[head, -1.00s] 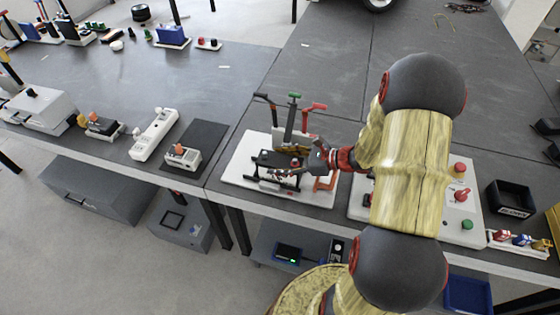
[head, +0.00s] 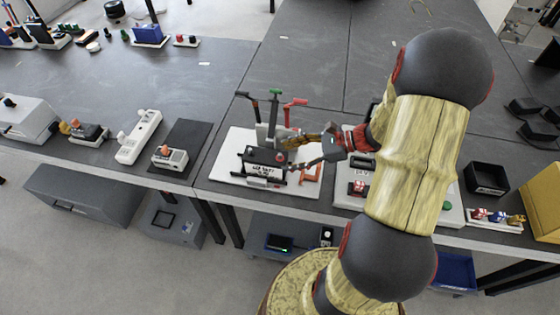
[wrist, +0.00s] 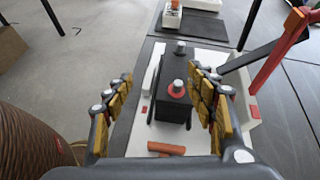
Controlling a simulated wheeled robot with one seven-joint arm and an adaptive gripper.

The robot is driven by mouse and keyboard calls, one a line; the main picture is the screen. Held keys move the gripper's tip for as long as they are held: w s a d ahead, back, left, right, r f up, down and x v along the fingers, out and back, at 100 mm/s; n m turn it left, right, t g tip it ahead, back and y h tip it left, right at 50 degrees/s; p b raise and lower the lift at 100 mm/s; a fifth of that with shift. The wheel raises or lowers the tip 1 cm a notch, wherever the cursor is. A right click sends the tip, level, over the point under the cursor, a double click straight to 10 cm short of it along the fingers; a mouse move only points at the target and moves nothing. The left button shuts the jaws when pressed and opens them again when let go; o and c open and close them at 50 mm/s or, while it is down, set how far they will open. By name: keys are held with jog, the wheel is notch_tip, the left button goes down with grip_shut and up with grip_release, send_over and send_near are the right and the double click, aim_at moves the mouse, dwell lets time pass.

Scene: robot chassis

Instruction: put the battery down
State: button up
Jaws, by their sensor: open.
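The black battery (head: 265,157) has a pale label on its near side. It stands upright on the white board (head: 221,172), among the fixture's posts. In the wrist view the battery (wrist: 173,108) shows one terminal with a red ring and one grey terminal. My gripper (head: 303,151) is open just to the right of the battery. In the wrist view my gripper (wrist: 163,82) has its yellow-padded fingers spread on both sides of the battery, with visible gaps. The battery's underside is hidden.
Upright levers with a black handle (head: 242,95), a green handle (head: 275,91) and a red handle (head: 296,101) rise behind the battery. An orange bracket (head: 310,172) stands on the board's right. A black tray (head: 487,178) lies further right. The table's front edge is close.

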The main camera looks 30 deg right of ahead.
jog(key=s+a+r+n+g+h, duration=0.3)
jog(key=s+a+r+n, duration=0.3)
jog(key=n, duration=0.3)
jog(key=s+a+r+n+g+h, duration=0.35)
jog(key=a+r+n, duration=0.25)
jog(key=a+n, duration=0.25)
jog(key=s+r+n+t+h, duration=0.3)
jog(key=r+n+t, duration=0.1)
jog(key=r+n, duration=0.3)
jog(key=shift+s+a+r, duration=0.15)
jog(key=shift+s+a, duration=0.1)
jog(key=shift+s, duration=0.1)
jog(key=shift+h, duration=0.25)
